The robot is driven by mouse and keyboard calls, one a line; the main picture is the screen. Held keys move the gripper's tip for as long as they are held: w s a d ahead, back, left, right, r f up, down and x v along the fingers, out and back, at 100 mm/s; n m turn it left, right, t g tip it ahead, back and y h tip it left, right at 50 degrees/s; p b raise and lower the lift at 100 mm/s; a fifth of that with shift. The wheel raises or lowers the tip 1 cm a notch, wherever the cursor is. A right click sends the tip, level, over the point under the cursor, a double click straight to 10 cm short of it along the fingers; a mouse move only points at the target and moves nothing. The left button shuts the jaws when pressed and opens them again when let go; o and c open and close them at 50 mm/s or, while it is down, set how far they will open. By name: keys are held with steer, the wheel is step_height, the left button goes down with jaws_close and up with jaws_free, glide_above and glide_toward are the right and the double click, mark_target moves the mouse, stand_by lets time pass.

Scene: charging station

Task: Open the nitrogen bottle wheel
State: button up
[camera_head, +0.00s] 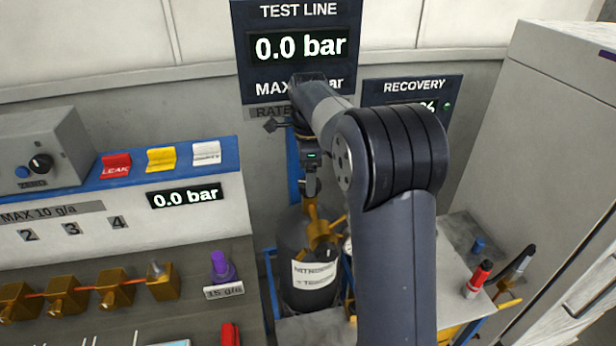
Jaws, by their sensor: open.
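The dark nitrogen bottle (292,248) stands upright at the centre of the head view, with a white label (314,275) on its front. Brass-coloured valve parts, which look like the wheel (322,229), sit at its top. They are partly hidden by my arm and gripper, so the wheel's full outline does not show. My gripper (312,188) points down just above the brass parts. It is open, and I see nothing held in it. I cannot tell whether it touches the valve.
The test line display (300,47) reads 0.0 bar behind my arm. A control panel (180,225) with coloured switches fills the left. Space around the bottle is narrow.

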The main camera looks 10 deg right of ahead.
steer(key=shift+f, duration=0.8)
steer(key=shift+c, duration=0.4)
